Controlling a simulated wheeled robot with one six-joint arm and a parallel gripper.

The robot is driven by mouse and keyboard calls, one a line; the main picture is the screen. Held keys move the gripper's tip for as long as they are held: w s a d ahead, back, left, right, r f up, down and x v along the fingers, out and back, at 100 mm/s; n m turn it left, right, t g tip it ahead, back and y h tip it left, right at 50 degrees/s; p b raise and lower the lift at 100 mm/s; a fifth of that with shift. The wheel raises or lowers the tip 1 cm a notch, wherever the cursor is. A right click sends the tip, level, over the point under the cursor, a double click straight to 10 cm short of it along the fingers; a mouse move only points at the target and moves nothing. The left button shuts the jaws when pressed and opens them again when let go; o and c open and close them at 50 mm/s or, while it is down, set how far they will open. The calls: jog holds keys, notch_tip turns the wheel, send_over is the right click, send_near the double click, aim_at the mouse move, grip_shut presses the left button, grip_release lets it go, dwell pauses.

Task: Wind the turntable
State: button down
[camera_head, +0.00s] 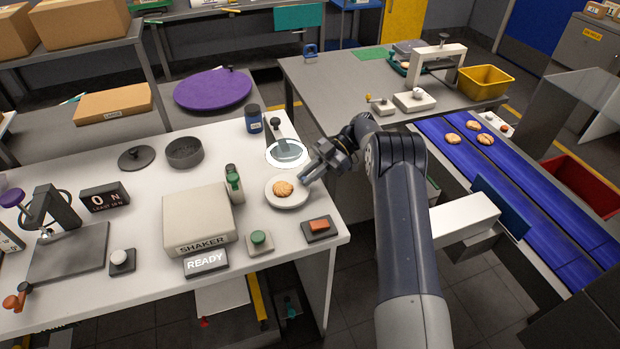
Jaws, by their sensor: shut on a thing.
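The purple turntable (205,92) is a round disc with a small dark knob (230,68) at its back edge, on the grey surface behind the white table. My gripper (304,179) is far from it, at the right end of the white table. Its jaws are at the right rim of a white plate (272,201) and appear shut on that rim. A round biscuit (283,188) lies on the plate. The fingertips are small and partly hidden, and I cannot tell whether the plate is lifted.
A magnifier on a stand (286,152), a blue jar (253,120) and a green-topped bottle (234,183) are close to the plate. A shaker box (197,215) reading READY stands left. A blue conveyor (520,180) with several biscuits runs at right.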

jog(key=shift+w+a+n+g, duration=0.15)
jog(key=shift+n+g, duration=0.15)
dwell(0.5)
jog(key=c, duration=1.4)
grip_release()
jog(key=shift+o, duration=0.2)
jog(key=shift+r+h, duration=0.15)
jog(key=shift+h, duration=0.15)
